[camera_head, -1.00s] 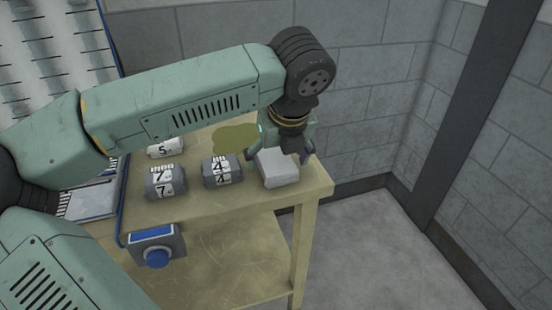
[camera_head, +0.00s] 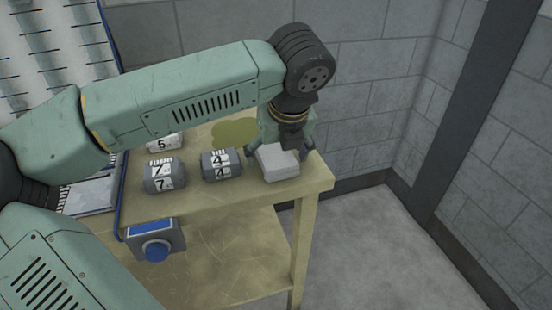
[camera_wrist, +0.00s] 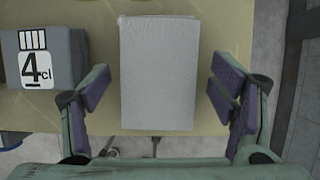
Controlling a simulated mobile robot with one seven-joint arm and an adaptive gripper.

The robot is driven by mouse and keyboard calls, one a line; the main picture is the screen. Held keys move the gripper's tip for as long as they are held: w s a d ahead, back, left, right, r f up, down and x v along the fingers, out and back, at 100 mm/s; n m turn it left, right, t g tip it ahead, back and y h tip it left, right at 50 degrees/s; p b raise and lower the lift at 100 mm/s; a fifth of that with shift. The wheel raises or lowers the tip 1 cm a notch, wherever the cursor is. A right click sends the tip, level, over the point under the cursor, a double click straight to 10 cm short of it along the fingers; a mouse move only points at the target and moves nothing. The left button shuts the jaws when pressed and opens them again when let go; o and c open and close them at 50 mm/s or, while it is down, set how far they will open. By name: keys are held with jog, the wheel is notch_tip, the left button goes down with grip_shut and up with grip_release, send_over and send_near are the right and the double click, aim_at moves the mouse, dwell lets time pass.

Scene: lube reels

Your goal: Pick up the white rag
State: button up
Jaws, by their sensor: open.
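The white rag (camera_head: 279,162) is a folded, light grey-white block lying on the table near its right front corner. In the wrist view the rag (camera_wrist: 158,72) is a pale rectangle, centred between the fingers and reaching beyond them. My gripper (camera_head: 279,152) is just above and behind the rag in the head view, pointing down. In the wrist view my gripper (camera_wrist: 158,95) is open, with one purple-padded finger on each side of the rag and a gap on both sides. The rag's near end lies close to the palm; its contact with the table is partly hidden.
A grey reel marked 4 (camera_head: 221,165) stands just left of the rag. A reel marked 7 (camera_head: 165,175) and one marked 5 (camera_head: 163,142) are farther left. A blue-button box (camera_head: 155,240) is on the table's (camera_head: 235,196) front. A block wall (camera_head: 390,60) stands behind.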

aim_at(272, 152)
jog(key=shift+f+b, duration=0.15)
jog(key=shift+b, duration=0.15)
dwell(0.4)
jog(key=c, duration=1.2)
jog(key=shift+r+p, duration=0.2)
jog(key=shift+p, duration=0.15)
jog(key=shift+c, duration=0.2)
jog(key=shift+r+p, duration=0.3)
jog(key=shift+p, duration=0.3)
jog(key=shift+r+b, duration=0.35)
jog(key=shift+b, duration=0.25)
jog(key=shift+s+a+r+b, duration=0.2)
jog(key=shift+r+b, duration=0.1)
jog(key=shift+r, duration=0.25)
jog(key=shift+s+a+r+b, duration=0.1)
jog(key=shift+s+r+b, duration=0.15)
jog(key=shift+r, duration=0.3)
jog(key=s+a+r+b, duration=0.1)
jog(key=s+a, duration=0.1)
jog(key=s, duration=0.5)
jog(key=s+a+b, duration=0.2)
jog(key=s, duration=0.5)
jog(key=shift+a+r+b, duration=0.3)
jog(key=shift+a+r, duration=0.05)
jog(key=shift+s, duration=0.1)
